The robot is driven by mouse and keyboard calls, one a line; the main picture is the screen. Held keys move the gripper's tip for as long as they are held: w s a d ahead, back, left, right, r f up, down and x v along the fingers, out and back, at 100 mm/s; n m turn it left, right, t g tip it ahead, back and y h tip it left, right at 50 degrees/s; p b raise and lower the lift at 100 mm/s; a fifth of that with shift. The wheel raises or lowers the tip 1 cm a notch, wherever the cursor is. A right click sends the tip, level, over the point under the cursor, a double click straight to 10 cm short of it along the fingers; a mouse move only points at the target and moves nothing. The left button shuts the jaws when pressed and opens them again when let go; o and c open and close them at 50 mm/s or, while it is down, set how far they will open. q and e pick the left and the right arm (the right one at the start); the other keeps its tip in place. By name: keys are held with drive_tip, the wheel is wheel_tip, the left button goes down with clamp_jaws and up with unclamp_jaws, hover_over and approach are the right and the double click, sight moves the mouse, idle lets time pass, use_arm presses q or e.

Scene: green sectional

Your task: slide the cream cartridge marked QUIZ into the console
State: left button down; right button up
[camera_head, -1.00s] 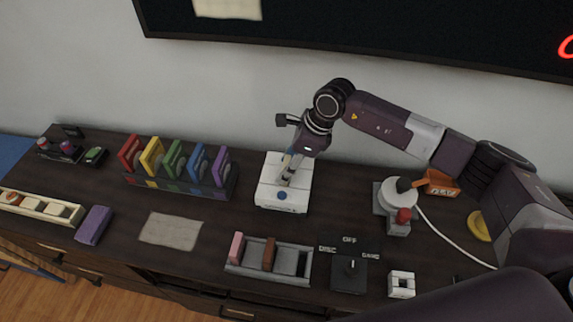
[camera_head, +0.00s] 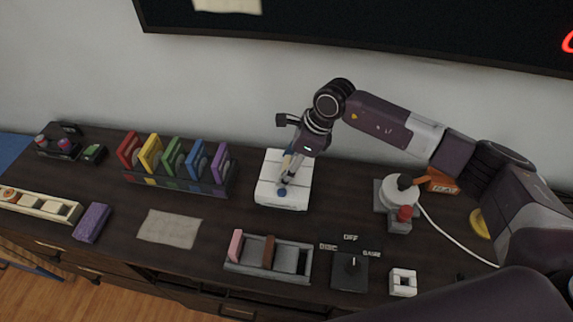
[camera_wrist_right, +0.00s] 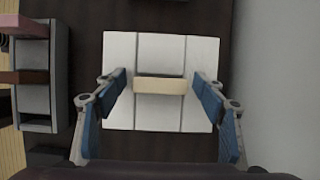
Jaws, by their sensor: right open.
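In the right wrist view, a cream cartridge (camera_wrist_right: 160,86) shows as a narrow bar in the middle of the white console (camera_wrist_right: 120,112). The fingers of my right gripper (camera_wrist_right: 160,77) are open, one on each side of the cartridge, with gaps between. No QUIZ mark can be read, and how deep the cartridge sits cannot be told. My left gripper is not in view.
A rack of coloured cartridges (camera_head: 180,187) stands left of the console. A grey tray (camera_head: 287,258) with pink and brown pieces lies in front. A joystick (camera_head: 400,195) and a dial box (camera_head: 350,272) are to the right. A paper sheet (camera_head: 169,229) lies at front left.

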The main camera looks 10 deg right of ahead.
drive_tip(key=v, duration=1.2)
drive_tip(key=shift+f, duration=0.1)
